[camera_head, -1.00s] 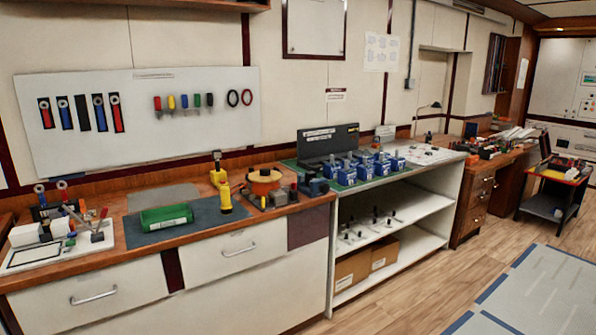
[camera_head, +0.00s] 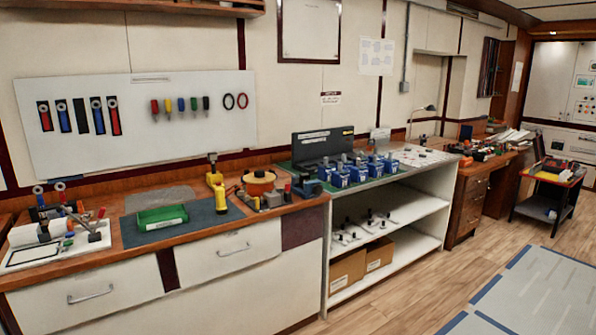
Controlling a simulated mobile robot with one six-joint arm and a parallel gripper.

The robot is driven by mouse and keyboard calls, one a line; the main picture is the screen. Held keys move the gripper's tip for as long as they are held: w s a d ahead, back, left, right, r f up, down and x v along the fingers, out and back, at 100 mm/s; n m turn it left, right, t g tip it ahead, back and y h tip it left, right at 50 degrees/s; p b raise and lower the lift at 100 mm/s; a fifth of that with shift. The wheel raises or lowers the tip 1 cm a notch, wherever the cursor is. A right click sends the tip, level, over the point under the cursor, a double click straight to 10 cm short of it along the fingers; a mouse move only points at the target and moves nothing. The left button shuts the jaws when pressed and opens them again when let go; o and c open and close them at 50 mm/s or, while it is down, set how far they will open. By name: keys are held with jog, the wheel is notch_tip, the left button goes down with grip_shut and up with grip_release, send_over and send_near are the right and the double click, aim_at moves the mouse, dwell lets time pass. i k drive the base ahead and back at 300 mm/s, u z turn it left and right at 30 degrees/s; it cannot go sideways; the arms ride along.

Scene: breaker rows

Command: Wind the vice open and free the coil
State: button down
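An orange round thing (camera_head: 259,183), which looks like a coil or spool, sits on the wooden bench top in the middle of the view. Grey blocky parts (camera_head: 271,199) are close in front of it; they may be the vice, but they are too small to tell. I cannot make out jaws or a handle, nor whether the orange thing is clamped. A blue-grey device (camera_head: 308,188) stands just to the right, also unclear. My gripper is not in view.
A green tray (camera_head: 162,217) lies on a dark mat (camera_head: 205,213), with a yellow tool (camera_head: 221,196) beside it. Several blue boxes (camera_head: 358,173) stand on the green-topped bench to the right. Cluttered items crowd the bench's left end. Wooden floor (camera_head: 480,255) is clear in front.

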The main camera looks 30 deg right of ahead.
aim_at(304, 177)
jog(key=z, duration=0.1)
jog(key=i, duration=0.9)
jog(key=u, duration=0.05)
